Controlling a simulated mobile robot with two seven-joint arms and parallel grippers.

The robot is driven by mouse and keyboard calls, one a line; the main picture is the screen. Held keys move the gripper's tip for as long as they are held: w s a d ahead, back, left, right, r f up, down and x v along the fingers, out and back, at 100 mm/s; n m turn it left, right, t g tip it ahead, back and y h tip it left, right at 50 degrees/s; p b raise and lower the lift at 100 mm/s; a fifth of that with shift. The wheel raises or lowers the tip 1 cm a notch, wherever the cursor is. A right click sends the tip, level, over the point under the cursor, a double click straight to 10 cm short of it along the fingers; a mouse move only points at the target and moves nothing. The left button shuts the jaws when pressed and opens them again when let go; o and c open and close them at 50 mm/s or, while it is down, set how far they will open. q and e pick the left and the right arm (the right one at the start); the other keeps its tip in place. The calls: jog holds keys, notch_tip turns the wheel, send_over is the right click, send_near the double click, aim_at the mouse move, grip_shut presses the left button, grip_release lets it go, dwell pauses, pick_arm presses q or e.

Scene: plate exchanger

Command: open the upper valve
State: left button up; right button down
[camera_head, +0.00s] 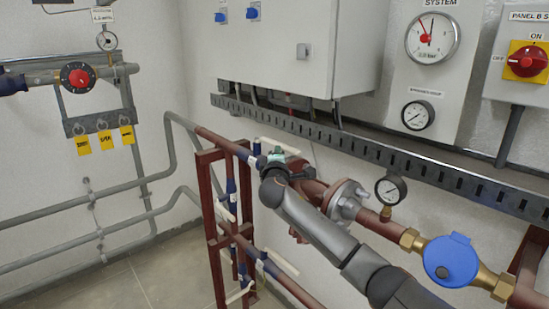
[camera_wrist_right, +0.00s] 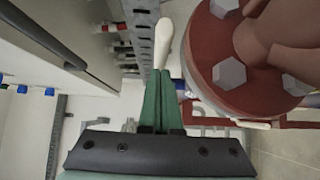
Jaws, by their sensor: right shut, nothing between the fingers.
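The upper valve's cream lever (camera_head: 291,151) shows on the upper red pipe in the head view, lying roughly along the pipe and partly behind my gripper. My right gripper (camera_head: 275,157) is beside this lever, its wrist covering part of the pipe. In the right wrist view the green fingers (camera_wrist_right: 160,75) are together and empty. A cream lever end (camera_wrist_right: 163,42) shows just beyond their tips; whether they touch it I cannot tell. The valve body is mostly hidden. My left gripper is not in view.
A bolted red flange (camera_wrist_right: 228,75) is close to the right of the fingers. A lower lever (camera_head: 281,262) sits on the pipe below. A perforated cable tray (camera_head: 400,160) runs above along the wall. A gauge (camera_head: 391,190) and blue meter (camera_head: 450,260) are at right.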

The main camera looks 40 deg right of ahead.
jog(key=shift+s+d+r, duration=0.1)
jog(key=shift+d+r, duration=0.05)
jog(key=shift+d, duration=0.4)
jog(key=shift+d+r, duration=0.1)
jog(key=shift+d, duration=0.05)
jog(key=shift+s+a+f, duration=0.15)
jog(key=shift+a+f, duration=0.05)
jog(key=w+a+b+v, duration=0.1)
jog(key=v, duration=1.2)
jog(key=s+a+f+g+y+p, duration=0.1)
jog(key=s+a+f+y, duration=0.25)
jog(key=f, duration=0.55)
jog(key=s+a+f+y, duration=0.25)
jog(key=a+f, duration=0.25)
jog(key=f, duration=0.4)
jog(key=s+a+f+g+y+p, duration=0.15)
jog(key=a+f+y, duration=0.25)
jog(key=f, duration=0.5)
jog(key=s+a+f+m+y, duration=0.1)
jog(key=s+a+f+m, duration=0.1)
jog(key=s, duration=0.5)
jog(key=s+a+f+m+g+y+p, duration=0.1)
jog(key=s+a+f+m, duration=0.2)
jog(key=s+f, duration=0.3)
jog(key=s+a+f+m+g+y, duration=0.1)
jog(key=s+a+f+m, duration=0.2)
jog(key=s, duration=0.5)
jog(key=shift+s+a+f+y, duration=0.3)
jog(key=shift+a+f+y, duration=0.1)
jog(key=shift+a+f, duration=0.5)
